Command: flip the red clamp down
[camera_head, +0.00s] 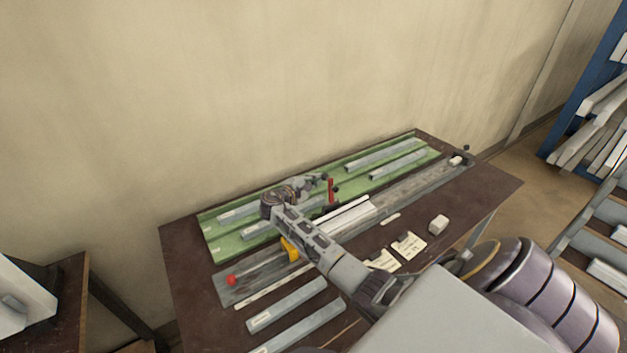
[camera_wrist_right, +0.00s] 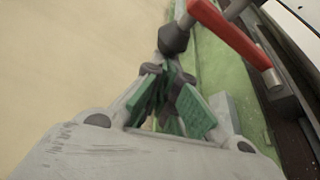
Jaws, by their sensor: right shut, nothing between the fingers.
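The red clamp (camera_head: 331,191) stands on the bench with its red handle upright, beside the green tray. In the right wrist view its red handle (camera_wrist_right: 236,42) runs slantwise across the upper right, next to a metal rod and a dark knob. My right gripper (camera_head: 319,181) is just left of the clamp's upper end. It also shows in the right wrist view (camera_wrist_right: 174,85), its green-padded fingers shut and empty. The dark knob is right at the fingertips; I cannot tell if they touch. My left gripper is out of view.
A green tray (camera_head: 230,252) with several grey profiles lies along the wall. A yellow part (camera_head: 289,249) and a red ball knob (camera_head: 231,281) are on the left rail. Paper tags (camera_head: 408,245) and a pale block (camera_head: 438,224) lie on the dark bench (camera_head: 190,270).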

